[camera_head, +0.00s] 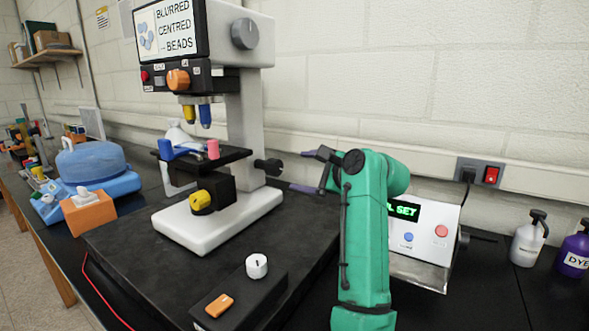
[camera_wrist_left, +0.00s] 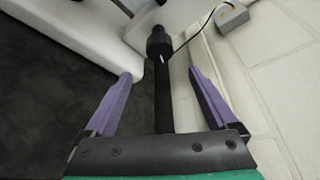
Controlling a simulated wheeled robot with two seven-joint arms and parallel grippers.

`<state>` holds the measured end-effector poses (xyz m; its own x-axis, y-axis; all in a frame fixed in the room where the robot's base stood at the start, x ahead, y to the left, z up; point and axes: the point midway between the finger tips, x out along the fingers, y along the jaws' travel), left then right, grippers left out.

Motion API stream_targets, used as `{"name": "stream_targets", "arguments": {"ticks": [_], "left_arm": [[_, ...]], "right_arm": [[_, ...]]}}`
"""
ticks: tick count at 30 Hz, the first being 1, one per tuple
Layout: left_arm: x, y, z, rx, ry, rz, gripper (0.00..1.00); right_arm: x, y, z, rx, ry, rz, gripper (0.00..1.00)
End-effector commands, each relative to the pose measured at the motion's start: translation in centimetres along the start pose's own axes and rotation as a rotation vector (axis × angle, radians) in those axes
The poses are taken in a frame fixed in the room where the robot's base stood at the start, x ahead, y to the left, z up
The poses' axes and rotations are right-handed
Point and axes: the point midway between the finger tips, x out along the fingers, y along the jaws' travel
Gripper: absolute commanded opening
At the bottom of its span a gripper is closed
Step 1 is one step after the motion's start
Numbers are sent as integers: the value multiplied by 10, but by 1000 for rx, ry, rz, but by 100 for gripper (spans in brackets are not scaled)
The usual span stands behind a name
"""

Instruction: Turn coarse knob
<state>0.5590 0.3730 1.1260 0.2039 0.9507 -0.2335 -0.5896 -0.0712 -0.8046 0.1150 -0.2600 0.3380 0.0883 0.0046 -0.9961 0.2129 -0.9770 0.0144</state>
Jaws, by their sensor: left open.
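The microscope (camera_head: 240,110) stands on a dark mat, its picture screen reading "BLURRED CENTRED BEADS". A black knob (camera_head: 268,167) sticks out from the right side of its column; I take this as the coarse knob. My left gripper (camera_head: 298,171) is open, just right of the knob, with its purple fingers pointing at it. In the left wrist view the black knob (camera_wrist_left: 159,42) lies ahead of the open fingers, beyond their tips. A dark strip runs from it back between the fingers; I cannot tell whether it is shaft or shadow. My right gripper is not in view.
A box with a green display (camera_head: 418,255) stands behind my left arm. A black control box with a white dial (camera_head: 257,266) sits in front. An orange knob (camera_head: 178,79) is on the microscope head. Bottles (camera_head: 528,240) stand right. The wall is close behind.

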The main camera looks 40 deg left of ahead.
Motion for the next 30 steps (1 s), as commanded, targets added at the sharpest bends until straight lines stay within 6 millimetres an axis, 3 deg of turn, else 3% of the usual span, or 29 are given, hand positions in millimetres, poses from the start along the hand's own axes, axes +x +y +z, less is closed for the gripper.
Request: {"name": "stream_targets", "arguments": {"ticks": [5, 16, 21, 28, 30], "left_arm": [[31, -4, 4, 3, -7, -1, 91], [125, -5, 5, 5, -8, -4, 91], [142, -4, 4, 2, -5, -6, 91], [143, -3, 3, 1, -5, -6, 91], [142, -3, 3, 1, -5, -6, 64]], "right_arm": [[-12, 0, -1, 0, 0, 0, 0], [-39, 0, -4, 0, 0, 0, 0], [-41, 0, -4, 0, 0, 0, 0], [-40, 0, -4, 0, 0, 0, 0], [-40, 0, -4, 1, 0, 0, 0]]}}
